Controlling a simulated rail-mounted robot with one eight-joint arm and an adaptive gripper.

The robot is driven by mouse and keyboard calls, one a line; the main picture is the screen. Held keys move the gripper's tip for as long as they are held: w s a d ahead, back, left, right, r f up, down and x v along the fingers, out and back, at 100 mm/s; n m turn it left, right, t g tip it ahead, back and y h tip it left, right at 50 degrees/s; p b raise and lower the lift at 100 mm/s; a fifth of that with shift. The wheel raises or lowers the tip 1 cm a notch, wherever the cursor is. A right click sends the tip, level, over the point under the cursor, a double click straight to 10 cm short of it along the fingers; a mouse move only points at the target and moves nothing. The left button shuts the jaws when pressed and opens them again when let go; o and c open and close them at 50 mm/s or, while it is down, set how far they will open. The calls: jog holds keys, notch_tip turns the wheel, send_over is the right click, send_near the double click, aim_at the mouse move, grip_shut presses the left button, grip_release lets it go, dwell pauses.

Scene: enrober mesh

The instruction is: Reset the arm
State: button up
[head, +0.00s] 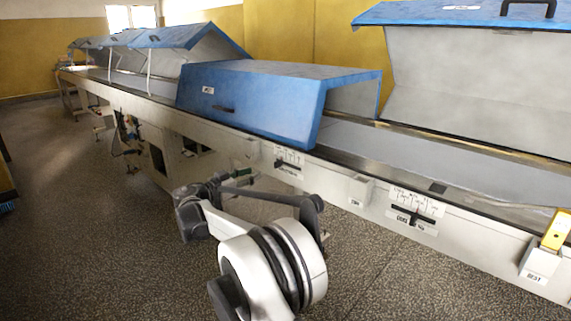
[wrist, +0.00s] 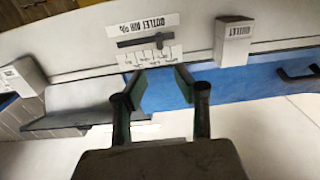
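My gripper (wrist: 160,76) is open and empty in the wrist view, its two green-padded fingers apart. Behind the fingers is a pale panel with a slider scale (wrist: 150,55) under an upside-down label reading outlet air; I see no clear contact with it. In the head view my gripper (head: 246,176) is small and partly hidden by my own arm. It is close to the side of the long machine, below and left of a slider scale (head: 288,160).
A blue hood (head: 250,95) covers part of the machine; a second blue lid (head: 460,14) stands raised at right. Another slider scale (head: 414,208) is on the side rail. A yellow block (head: 557,230) sits on a holder labelled rest (head: 539,264). The speckled floor in front is clear.

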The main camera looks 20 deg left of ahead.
jog(key=d+r+n+g+p, duration=0.15)
jog(key=d+r, duration=0.35)
jog(key=d, duration=0.5)
jog(key=d+r+g+y, duration=0.15)
jog(key=d+r, duration=0.25)
jog(key=d, duration=0.6)
jog(key=d+r+n+g+h+p, duration=0.1)
jog(key=d+r+g, duration=0.3)
jog(key=d, duration=0.6)
jog(key=s+d+r+g+y+p, duration=0.1)
jog(key=s+d+r, duration=0.1)
jog(key=s+d, duration=0.55)
jog(key=s+d+r+y+p, duration=0.1)
jog(key=s+d+r, duration=0.3)
jog(key=d, duration=0.7)
jog(key=s+d+f+y+p, duration=0.1)
jog(key=s+d+f, duration=0.2)
jog(key=s, duration=0.7)
jog(key=s+d+f+n+y+p, duration=0.1)
jog(key=s+d, duration=0.4)
jog(key=s, duration=0.5)
jog(key=s+d+f+n+g+y+p, duration=0.1)
jog(key=s+d+f+y, duration=0.2)
jog(key=s, duration=0.8)
notch_tip(320, 180, down, 2)
jog(key=shift+d+f, duration=0.15)
jog(key=shift+d, duration=0.25)
